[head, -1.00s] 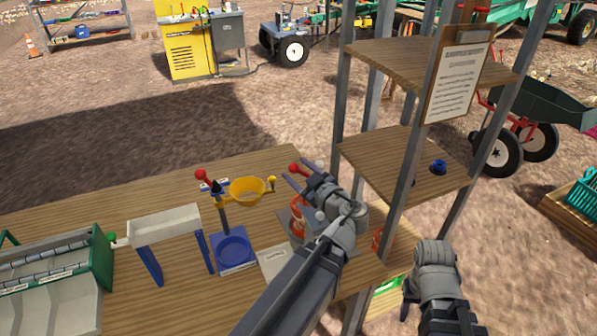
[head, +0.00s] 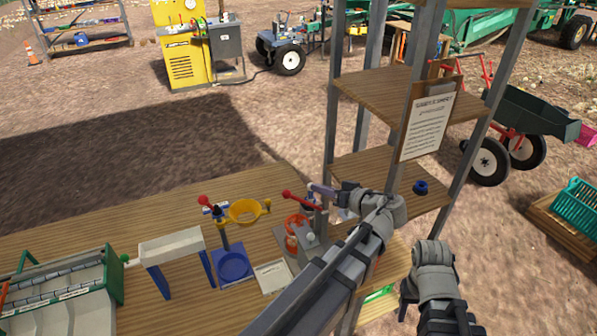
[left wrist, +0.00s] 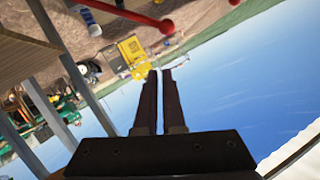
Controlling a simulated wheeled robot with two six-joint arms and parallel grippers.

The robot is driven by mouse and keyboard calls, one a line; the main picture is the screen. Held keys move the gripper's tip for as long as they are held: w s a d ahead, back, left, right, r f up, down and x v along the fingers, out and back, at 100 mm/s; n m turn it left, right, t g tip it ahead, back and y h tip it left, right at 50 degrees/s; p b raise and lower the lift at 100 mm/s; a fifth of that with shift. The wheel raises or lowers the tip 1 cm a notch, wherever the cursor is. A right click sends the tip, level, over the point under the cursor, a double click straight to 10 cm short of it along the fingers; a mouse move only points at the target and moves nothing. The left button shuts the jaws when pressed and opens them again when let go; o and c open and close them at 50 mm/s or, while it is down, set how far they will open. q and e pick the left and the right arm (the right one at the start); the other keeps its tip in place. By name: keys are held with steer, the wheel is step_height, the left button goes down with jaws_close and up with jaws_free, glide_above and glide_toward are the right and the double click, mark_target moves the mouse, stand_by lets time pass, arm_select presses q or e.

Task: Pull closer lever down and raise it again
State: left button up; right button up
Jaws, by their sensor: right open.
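A red-knobbed lever (head: 299,200) slopes up to the left from a grey press (head: 306,240) with a red-orange part, on the wooden table. A second red-knobbed lever (head: 208,204) stands further left, on a post with a yellow ring (head: 243,211) and a blue dish (head: 233,265). My left gripper (head: 322,191) is just right of the nearer lever; its fingers are close together with a thin empty gap in the left wrist view (left wrist: 160,75). There the red lever (left wrist: 145,17) is apart from the fingers. My right gripper (head: 406,296) is open and empty at lower right.
A shelf rack (head: 345,120) with metal posts and a clipboard sheet (head: 426,125) stands right of the press. A paper card (head: 272,276) lies before the press.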

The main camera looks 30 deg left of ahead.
arm_select(q)
steer(key=d+r+m+p, duration=0.1)
steer(key=d+r+m+g+p, duration=0.1)
steer(key=d, duration=0.1)
steer(key=shift+w+r+m, duration=0.2)
steer(key=shift+r+m, duration=0.1)
steer(key=shift+r, duration=0.1)
jaws_close()
arm_select(e)
step_height(320, 180, up, 5)
arm_select(q)
steer(key=a+f+m+b, duration=0.1)
steer(key=a+f+b, duration=0.5)
steer(key=a, duration=0.4)
steer(key=shift+a+f+g+h, duration=0.15)
steer(key=shift+f+g+h, duration=0.15)
steer(key=shift+f, duration=0.2)
arm_select(e)
step_height(320, 180, down, 7)
steer(key=shift+f, duration=0.15)
arm_select(q)
steer(key=shift+w, duration=0.15)
